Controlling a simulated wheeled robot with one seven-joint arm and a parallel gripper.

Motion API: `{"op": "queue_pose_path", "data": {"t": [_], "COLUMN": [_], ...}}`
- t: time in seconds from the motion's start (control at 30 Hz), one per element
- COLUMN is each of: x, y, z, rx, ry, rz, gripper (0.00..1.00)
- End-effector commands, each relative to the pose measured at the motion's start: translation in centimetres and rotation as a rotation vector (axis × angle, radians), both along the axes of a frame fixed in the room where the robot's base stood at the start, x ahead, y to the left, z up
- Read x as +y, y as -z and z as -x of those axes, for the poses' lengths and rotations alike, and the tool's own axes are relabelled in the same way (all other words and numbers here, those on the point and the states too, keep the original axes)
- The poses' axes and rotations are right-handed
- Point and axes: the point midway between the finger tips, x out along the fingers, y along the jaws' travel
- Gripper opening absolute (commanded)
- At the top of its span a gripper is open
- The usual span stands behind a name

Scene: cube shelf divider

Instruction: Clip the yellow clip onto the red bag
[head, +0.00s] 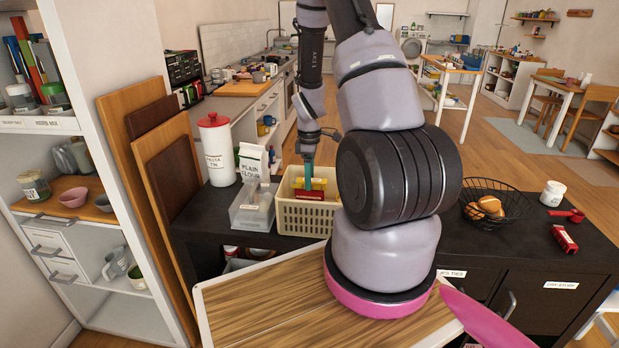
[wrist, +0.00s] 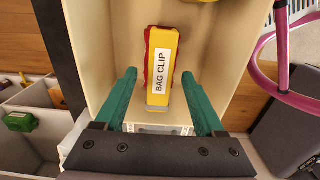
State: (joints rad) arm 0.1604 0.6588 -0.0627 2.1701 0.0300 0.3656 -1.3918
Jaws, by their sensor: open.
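A yellow clip (wrist: 160,75) with a white "BAG CLIP" label lies in a cream slatted basket (head: 300,217). Red edges show around and under the clip in the wrist view; I cannot tell what this red thing is. In the head view, a red piece (head: 310,194) shows in the basket beside yellow. My gripper (wrist: 158,76) has green fingers and is open and empty. It points down over the basket, one finger toward each side of the clip's lower end, with gaps between. A small red packet (head: 564,240) with a pale label lies on the dark counter at right; it may be the red bag.
A clear bin (head: 254,205), flour bag (head: 253,161) and white canister (head: 218,150) stand left of the basket. A black wire bowl (head: 494,214) with bread and a white jar (head: 552,193) stand at right.

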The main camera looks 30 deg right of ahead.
Motion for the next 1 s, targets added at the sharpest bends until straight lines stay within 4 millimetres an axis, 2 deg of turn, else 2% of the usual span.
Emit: {"op": "queue_pose_path", "data": {"t": [0.17,0.4,0.6,1.0], "x": [0.0,0.0,0.0,0.0], "y": [-2.3,-7.2,-9.9,-10.7], "z": [-0.1,-0.1,-0.1,0.0], "rx": [-0.005,-0.006,-0.002,0.0], "ry": [0.0,0.001,0.0,0.0], "rz": [0.001,0.0,0.0,0.0], "gripper": [0.71,0.71,0.71,0.71]}}
